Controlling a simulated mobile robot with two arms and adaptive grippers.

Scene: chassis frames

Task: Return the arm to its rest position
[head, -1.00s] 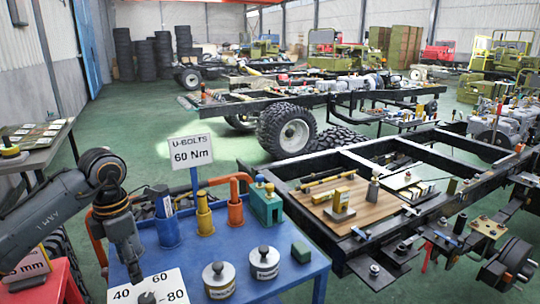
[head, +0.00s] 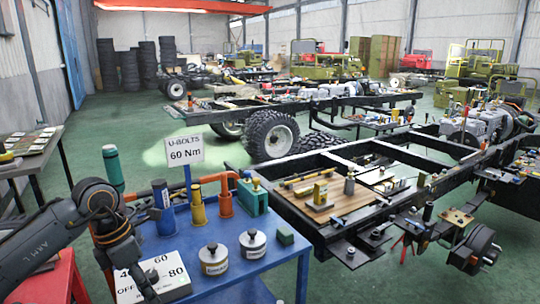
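My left arm comes in from the left, bent at the elbow, and reaches down over the front left of the blue table (head: 235,285). Its gripper (head: 150,292) is low over the white dial plate (head: 173,263) marked OFF, 40, 60 and 80. The arm and gripper hide part of the plate. The fingers are too dark and small to tell whether they are open or shut, or whether they touch the plate's knob. My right arm and gripper are not in view.
A U-BOLTS 60 Nm sign (head: 184,150) stands on the blue table behind two round weights (head: 213,259) (head: 253,243). A green block (head: 285,234) lies to their right. A teal cylinder (head: 112,166) stands behind my arm. A black chassis frame (head: 330,242) borders the table's right side.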

